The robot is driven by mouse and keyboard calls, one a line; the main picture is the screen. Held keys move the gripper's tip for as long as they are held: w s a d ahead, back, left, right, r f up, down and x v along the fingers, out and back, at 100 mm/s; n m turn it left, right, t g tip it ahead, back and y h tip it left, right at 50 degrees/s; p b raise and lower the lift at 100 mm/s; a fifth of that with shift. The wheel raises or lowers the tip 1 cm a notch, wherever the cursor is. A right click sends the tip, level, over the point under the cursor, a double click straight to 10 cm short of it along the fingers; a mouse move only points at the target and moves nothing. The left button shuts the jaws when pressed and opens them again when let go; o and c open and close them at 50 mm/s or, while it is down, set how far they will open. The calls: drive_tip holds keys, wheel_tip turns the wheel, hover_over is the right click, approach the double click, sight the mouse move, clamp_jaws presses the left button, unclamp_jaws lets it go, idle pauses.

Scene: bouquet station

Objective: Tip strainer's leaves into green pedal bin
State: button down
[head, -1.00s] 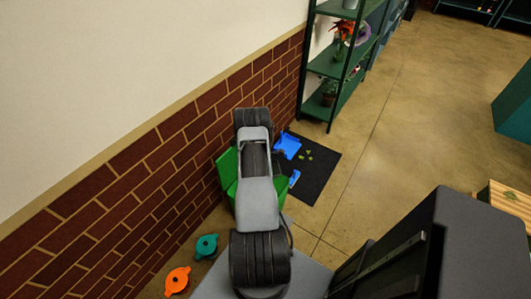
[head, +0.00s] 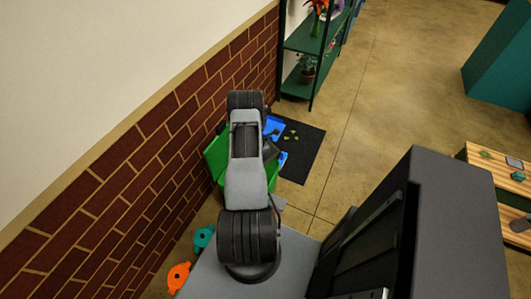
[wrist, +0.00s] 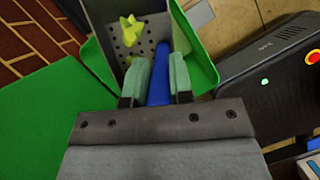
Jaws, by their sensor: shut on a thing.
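The strainer (wrist: 152,30) is a grey perforated pan with a blue handle (wrist: 159,85). It shows at the top of the wrist view with yellow-green leaves (wrist: 130,27) on its holed face. My gripper (wrist: 160,75) is shut on the blue handle between its two pale teal fingers. The green pedal bin (head: 213,158) stands by the brick wall in the head view, partly hidden by my arm. In the wrist view its green rim (wrist: 203,58) shows behind and beside the strainer, and a flat green panel (wrist: 45,125) lies at left. I cannot tell how far the strainer is tilted.
A black mat (head: 305,150) right of the bin has loose green bits (head: 290,135) and a blue object (head: 273,124) on it. A green shelf (head: 312,85) stands behind.

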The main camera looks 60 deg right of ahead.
drive_tip(key=shift+w+a+f+h+b, duration=0.1)
drive_tip(key=shift+a+f+h+b, duration=0.15)
drive_tip(key=shift+b, duration=0.6)
drive_tip(key=shift+w+a+f+h+b, duration=0.15)
drive_tip(key=shift+f+b, duration=0.2)
drive_tip(key=shift+b, duration=0.5)
drive_tip(key=b, duration=0.1)
drive_tip(key=a+h+b, duration=0.1)
drive_tip(key=b, duration=0.1)
drive_tip(key=shift+w+r+g, duration=0.2)
drive_tip(key=shift+r+g, duration=0.1)
drive_tip(key=shift+g, duration=0.1)
drive_tip(key=w+a+h+b, duration=0.1)
drive_tip(key=a+b, duration=0.1)
drive_tip(key=w+a+r+g+h+b, duration=0.1)
drive_tip(key=h+b, duration=0.1)
drive_tip(key=b, duration=0.1)
drive_tip(key=w+a+g+h+b, duration=0.1)
drive_tip(key=a+b, duration=0.1)
drive_tip(key=shift+a+r+h, duration=0.25)
drive_tip(key=shift+a+h, duration=0.05)
drive_tip(key=shift+h, duration=0.1)
drive_tip(key=w+a+f+g+h+b, duration=0.2)
drive_tip(key=a+h+b, duration=0.3)
drive_tip(key=b, duration=0.4)
drive_tip(key=shift+w+a+g+b, duration=0.3)
drive_tip(key=shift+w+a+g, duration=0.25)
drive_tip(key=shift+a+g, duration=0.1)
drive_tip(key=shift+h, duration=0.3)
